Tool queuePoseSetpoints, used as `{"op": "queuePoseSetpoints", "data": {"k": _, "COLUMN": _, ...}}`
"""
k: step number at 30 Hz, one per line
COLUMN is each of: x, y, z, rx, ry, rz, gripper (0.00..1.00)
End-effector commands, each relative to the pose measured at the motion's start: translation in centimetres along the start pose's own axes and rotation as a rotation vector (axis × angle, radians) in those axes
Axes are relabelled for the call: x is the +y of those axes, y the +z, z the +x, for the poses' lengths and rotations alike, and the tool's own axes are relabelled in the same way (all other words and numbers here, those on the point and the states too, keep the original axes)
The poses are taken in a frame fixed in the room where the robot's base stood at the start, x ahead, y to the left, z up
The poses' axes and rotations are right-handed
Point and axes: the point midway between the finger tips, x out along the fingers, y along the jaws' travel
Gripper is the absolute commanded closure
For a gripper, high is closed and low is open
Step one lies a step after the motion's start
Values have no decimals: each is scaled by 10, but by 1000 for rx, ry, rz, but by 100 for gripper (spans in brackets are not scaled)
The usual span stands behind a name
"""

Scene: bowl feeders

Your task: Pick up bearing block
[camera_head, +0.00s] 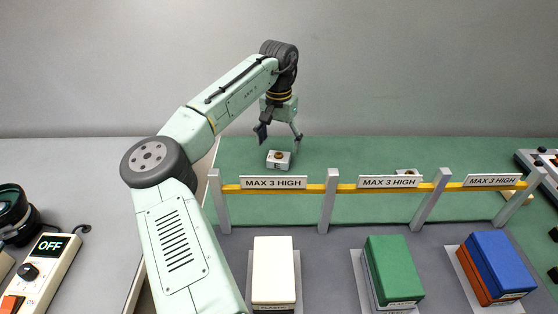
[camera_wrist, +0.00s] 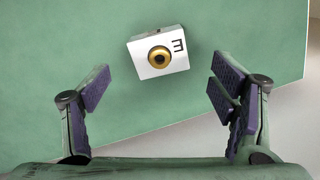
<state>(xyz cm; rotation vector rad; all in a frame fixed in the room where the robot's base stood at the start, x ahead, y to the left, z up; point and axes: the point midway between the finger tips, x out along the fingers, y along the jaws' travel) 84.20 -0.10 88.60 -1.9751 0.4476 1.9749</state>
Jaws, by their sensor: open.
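The bearing block (camera_head: 278,160) is a small white block with a brass-coloured ring on top and a dark mark like an E or a 3. It sits on the green mat behind the yellow rail. The block also shows in the wrist view (camera_wrist: 157,53), slightly turned, at the upper middle. My gripper (camera_head: 279,138) hangs just above the block, pointing down. In the wrist view my gripper (camera_wrist: 160,90) is open, its purple-padded fingers wide apart. The block lies beyond the fingertips, between their lines, and nothing touches it.
A yellow rail (camera_head: 312,188) on grey posts with "MAX 3 HIGH" signs stands in front of the mat (camera_head: 350,155). White (camera_head: 273,270), green (camera_head: 393,268) and blue (camera_head: 496,260) stacked blocks stand nearer. Another white block (camera_head: 407,172) is partly hidden behind a sign. A switch box (camera_head: 45,265) is at left.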

Motion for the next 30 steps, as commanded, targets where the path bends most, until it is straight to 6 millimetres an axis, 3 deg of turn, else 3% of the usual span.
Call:
{"op": "queuePoseSetpoints", "data": {"k": 13, "x": 1, "y": 4, "z": 48, "rx": 1, "ry": -2, "rz": 0, "gripper": 21}}
{"op": "queuePoseSetpoints", "data": {"k": 24, "x": 1, "y": 5, "z": 50, "rx": 0, "ry": 0, "rz": 0, "gripper": 21}}
{"op": "queuePoseSetpoints", "data": {"k": 30, "x": 1, "y": 4, "z": 50, "rx": 0, "ry": -1, "rz": 0, "gripper": 35}}
